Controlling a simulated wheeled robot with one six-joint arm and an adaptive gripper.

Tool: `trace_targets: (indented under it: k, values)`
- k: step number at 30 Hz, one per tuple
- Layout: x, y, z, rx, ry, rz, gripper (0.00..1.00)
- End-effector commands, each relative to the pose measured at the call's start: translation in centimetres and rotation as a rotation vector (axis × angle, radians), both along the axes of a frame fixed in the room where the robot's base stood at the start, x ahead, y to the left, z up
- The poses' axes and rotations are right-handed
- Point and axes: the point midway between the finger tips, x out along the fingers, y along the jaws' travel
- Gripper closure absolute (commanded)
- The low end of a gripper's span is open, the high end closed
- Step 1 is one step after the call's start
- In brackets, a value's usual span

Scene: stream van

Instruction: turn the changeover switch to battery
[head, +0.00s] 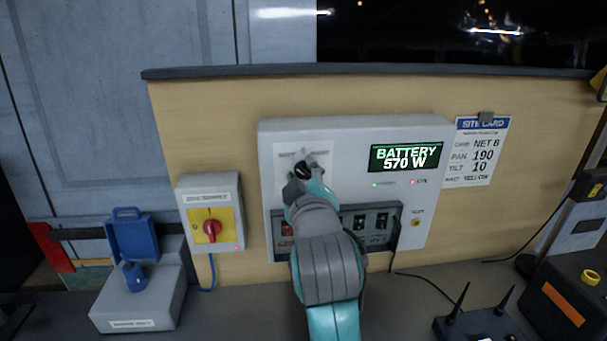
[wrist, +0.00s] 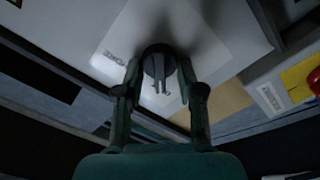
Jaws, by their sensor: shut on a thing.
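The changeover switch is a dark knob (wrist: 158,62) on a white plate (head: 318,152) at the upper left of the light grey panel (head: 350,131). My gripper (head: 303,178) is shut on the knob, with one finger on each side of it in the wrist view (wrist: 160,88). In the head view the fingers and arm cover much of the knob and the lower plate. The panel's green display (head: 406,157) reads "BATTERY 570 W". The plate's lettering is too small or partly hidden, so I cannot read the knob's position from it.
Left of the panel is a grey box with a red rotary switch on yellow (head: 211,228). A grey box with an open blue cover (head: 133,238) stands further left. A site card (head: 477,152) hangs right. A black device with antennas (head: 478,322) sits at the front right.

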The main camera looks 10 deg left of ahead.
Motion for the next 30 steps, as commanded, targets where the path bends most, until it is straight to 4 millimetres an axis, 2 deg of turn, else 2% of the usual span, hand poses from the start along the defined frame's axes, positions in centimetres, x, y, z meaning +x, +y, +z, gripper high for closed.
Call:
trace_targets:
  k: [16, 17, 19, 30]
  values:
    - [0.01, 0.03, -0.06, -0.022, -0.005, 0.000, 0.97]
    - [0.01, 0.03, -0.07, -0.022, -0.005, 0.000, 0.54]
    - [0.01, 0.03, -0.06, -0.021, -0.005, 0.001, 0.38]
    - [-0.27, -0.04, -0.05, -0.021, -0.005, 0.001, 0.38]
